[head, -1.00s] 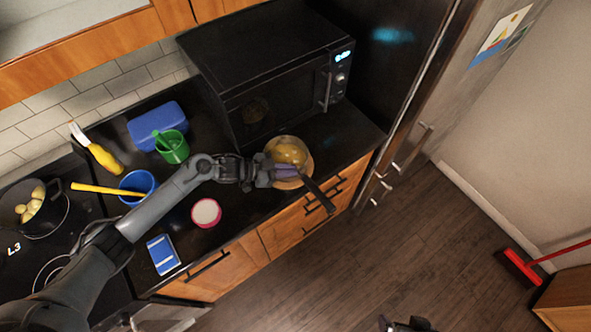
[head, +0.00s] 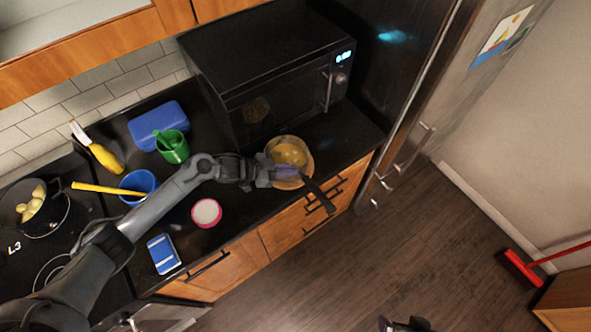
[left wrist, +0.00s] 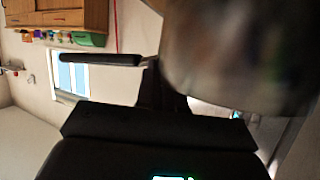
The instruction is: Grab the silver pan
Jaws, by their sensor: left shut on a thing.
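The silver pan (head: 305,164) looks brassy, with something yellow in it or reflected in its bowl. It is at the right end of the black counter, in front of the microwave. Its dark handle (head: 320,196) points down and right, past the counter's front edge. My left gripper (head: 284,173) is shut on the pan, at the side where the handle joins; the exact contact is hard to see. In the left wrist view, a large blurred round surface, likely the pan (left wrist: 235,50), fills the upper right, with the dark handle (left wrist: 100,59) to its left. A dark part at the bottom edge may be my right gripper (head: 405,325); its jaws do not show.
The black microwave (head: 265,70) stands behind the pan. A pink-rimmed cup (head: 206,212), blue cup (head: 137,184), green cup (head: 173,147) and blue box (head: 157,123) are to the left on the counter. The fridge (head: 390,55) is at right.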

